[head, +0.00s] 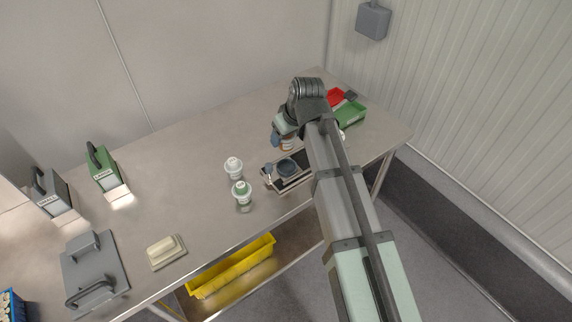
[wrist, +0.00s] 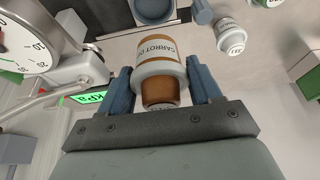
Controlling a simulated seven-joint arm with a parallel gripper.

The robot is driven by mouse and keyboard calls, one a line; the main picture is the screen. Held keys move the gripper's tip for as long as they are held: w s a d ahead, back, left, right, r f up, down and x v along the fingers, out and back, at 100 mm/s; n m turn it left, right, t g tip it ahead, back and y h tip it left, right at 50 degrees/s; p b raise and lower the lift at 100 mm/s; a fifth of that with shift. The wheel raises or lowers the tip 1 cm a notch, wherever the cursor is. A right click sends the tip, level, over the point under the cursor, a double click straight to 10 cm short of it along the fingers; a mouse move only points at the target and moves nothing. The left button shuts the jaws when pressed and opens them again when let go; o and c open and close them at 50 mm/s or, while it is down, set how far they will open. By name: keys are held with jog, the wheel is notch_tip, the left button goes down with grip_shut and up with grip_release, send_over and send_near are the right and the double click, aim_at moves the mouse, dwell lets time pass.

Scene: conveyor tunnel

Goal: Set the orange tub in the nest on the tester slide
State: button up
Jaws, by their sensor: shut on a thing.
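The orange tub (wrist: 160,91), with a white band and a label reading "CARROT", is between the blue fingers of my gripper (wrist: 160,78) in the wrist view, which is shut on it. In the head view a small part of the orange tub (head: 288,145) shows under my gripper (head: 281,138), largely hidden by my arm. The round blue-grey nest (head: 287,167) sits on the tester slide (head: 296,182), just in front of the held tub. The nest (wrist: 153,10) is cut off by the top edge of the wrist view, beyond the tub. I see nothing in it.
A dial gauge (wrist: 22,45) stands close left of my gripper in the wrist view. Red (head: 335,97) and green (head: 350,114) bins are at the right.

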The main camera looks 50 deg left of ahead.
jog(key=shift+d+f, duration=0.1)
jog(key=shift+f, duration=4.75)
jog(key=shift+f, duration=0.15)
jog(key=o, duration=1.2)
jog(key=shift+o, duration=0.2)
jog(key=v, duration=1.2)
